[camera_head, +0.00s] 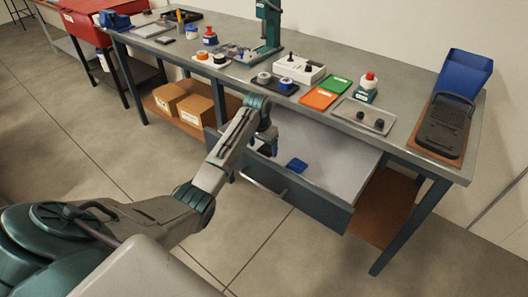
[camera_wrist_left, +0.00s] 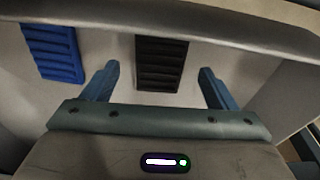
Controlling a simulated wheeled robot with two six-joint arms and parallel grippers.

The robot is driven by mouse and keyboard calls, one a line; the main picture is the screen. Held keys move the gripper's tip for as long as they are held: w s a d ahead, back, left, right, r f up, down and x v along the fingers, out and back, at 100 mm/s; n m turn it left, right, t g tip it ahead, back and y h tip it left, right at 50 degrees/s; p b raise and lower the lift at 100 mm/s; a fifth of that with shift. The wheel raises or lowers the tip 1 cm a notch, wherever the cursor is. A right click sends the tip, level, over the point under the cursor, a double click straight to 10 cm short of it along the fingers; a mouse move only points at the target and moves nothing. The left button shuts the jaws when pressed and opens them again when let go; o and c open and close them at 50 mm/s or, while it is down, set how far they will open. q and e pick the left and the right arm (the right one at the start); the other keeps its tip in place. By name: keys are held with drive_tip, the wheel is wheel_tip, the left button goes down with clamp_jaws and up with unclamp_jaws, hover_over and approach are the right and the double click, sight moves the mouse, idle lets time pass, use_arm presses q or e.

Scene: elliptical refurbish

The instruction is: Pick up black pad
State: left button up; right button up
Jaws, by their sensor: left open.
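The black pad (camera_wrist_left: 162,63) is a ribbed dark rectangle in the left wrist view, lying on the pale floor of the open drawer (camera_head: 332,165). In the head view I cannot make it out; my left arm and gripper seem to hide it. My left gripper (camera_head: 266,148) reaches over the drawer. In the left wrist view its two blue fingers (camera_wrist_left: 159,70) are apart and empty, with the black pad between and beyond them. Whether they touch it I cannot tell. My right gripper is not in view.
A blue ribbed pad (camera_head: 297,165) lies in the drawer beside the black one; it also shows in the left wrist view (camera_wrist_left: 52,52). The drawer's walls and the workbench edge (camera_head: 420,166) border the gripper. Green (camera_head: 336,84) and orange (camera_head: 318,98) plates lie on the bench.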

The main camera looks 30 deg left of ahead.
use_arm(q)
drive_tip(key=shift+w+f, duration=0.25)
drive_tip(key=shift+f, duration=0.8)
drive_tip(key=shift+r, duration=0.1)
drive_tip(key=shift+c, duration=0.4)
drive_tip(key=c, duration=1)
